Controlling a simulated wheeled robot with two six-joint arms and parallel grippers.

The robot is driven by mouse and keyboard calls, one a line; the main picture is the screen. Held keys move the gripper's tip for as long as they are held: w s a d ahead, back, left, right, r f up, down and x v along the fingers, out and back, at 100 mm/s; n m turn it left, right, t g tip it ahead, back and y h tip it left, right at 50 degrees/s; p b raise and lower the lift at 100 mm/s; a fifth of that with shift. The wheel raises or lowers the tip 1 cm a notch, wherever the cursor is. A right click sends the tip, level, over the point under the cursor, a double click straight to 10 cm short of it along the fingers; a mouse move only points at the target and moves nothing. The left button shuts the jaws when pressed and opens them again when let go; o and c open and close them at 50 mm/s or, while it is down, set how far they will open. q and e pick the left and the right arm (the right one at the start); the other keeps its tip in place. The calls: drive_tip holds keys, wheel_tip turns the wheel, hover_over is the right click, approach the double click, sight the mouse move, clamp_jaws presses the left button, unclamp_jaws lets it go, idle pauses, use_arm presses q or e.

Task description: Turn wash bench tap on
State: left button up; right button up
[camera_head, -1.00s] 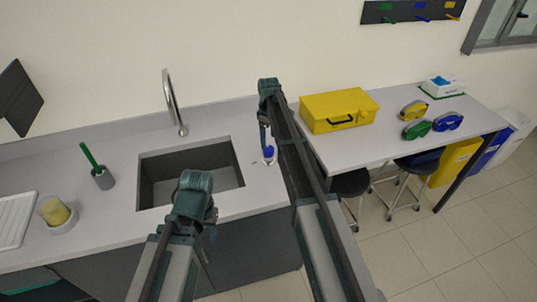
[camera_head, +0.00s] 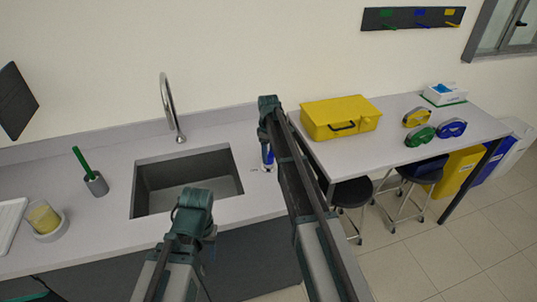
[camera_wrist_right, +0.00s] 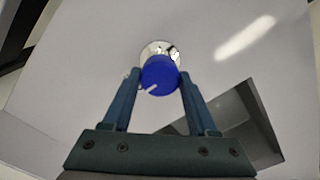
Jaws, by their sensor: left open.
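The wash bench tap knob is blue with a white line (camera_wrist_right: 160,77) and sits on a round metal base, seen from above in the right wrist view. In the head view it is a small blue patch (camera_head: 267,155) right of the sink, partly hidden by my right arm. My right gripper (camera_wrist_right: 160,74) has one finger on each side of the knob; I cannot tell whether they touch it. The metal spout (camera_head: 170,108) stands behind the sink (camera_head: 146,190); I see no water. My left gripper (camera_head: 208,252) is open in front of the sink, mostly hidden by its wrist.
A green-handled brush in a grey holder (camera_head: 97,184) and a yellow item in a white dish (camera_head: 45,220) stand left of the sink. A yellow case (camera_head: 340,116) and several coloured items lie on the right-hand table (camera_head: 380,152), with stools below.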

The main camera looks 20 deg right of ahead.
drive_tip(key=c, duration=0.6)
drive_tip(key=shift+c, duration=0.3)
drive_tip(key=n, duration=0.4)
drive_tip(key=shift+n, duration=2.4)
drive_tip(key=o, duration=1.4)
